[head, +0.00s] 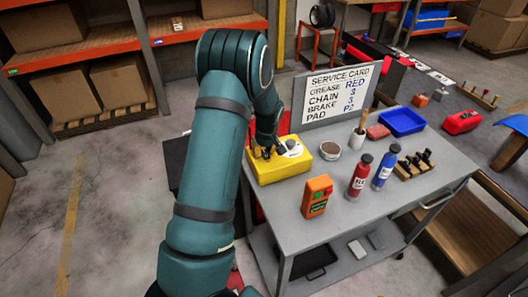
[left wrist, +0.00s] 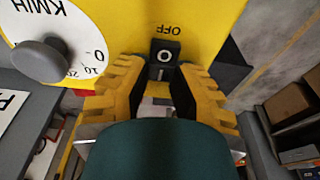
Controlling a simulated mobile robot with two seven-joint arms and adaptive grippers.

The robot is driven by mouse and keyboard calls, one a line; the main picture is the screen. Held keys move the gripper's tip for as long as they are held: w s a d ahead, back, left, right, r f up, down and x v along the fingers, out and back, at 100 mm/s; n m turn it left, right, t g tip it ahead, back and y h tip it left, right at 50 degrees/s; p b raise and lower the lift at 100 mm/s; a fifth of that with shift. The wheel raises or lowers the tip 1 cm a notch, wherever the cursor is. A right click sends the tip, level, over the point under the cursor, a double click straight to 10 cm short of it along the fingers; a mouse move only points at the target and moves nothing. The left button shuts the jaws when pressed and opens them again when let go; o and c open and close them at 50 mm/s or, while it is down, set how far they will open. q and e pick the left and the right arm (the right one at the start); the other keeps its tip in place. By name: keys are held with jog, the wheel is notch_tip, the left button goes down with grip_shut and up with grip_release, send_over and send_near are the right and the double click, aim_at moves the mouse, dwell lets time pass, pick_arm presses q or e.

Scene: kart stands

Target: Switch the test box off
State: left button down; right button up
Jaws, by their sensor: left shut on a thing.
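The yellow test box (head: 278,168) sits at the left end of the grey cart's top. A grey knob (left wrist: 40,60) on a white KM/H dial is at the left. My left gripper (head: 268,150) is over the box, and its two yellow fingers (left wrist: 163,78) are on either side of the switch, shut on it. The contact is partly hidden. My right gripper is not in view.
A service card board (head: 338,92) stands behind. Shelves with boxes line the back left.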

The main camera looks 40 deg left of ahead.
aim_at(268, 161)
pick_arm(q)
jog(key=shift+s+d+t+y+b, duration=0.1)
jog(key=shift+t+y+b, duration=0.25)
jog(key=shift+y, duration=0.15)
jog(key=c, duration=0.8)
grip_release()
jog(key=shift+r, duration=0.1)
jog(key=v, duration=1.1)
jog(key=shift+d+r, duration=0.1)
jog(key=shift+r, duration=0.3)
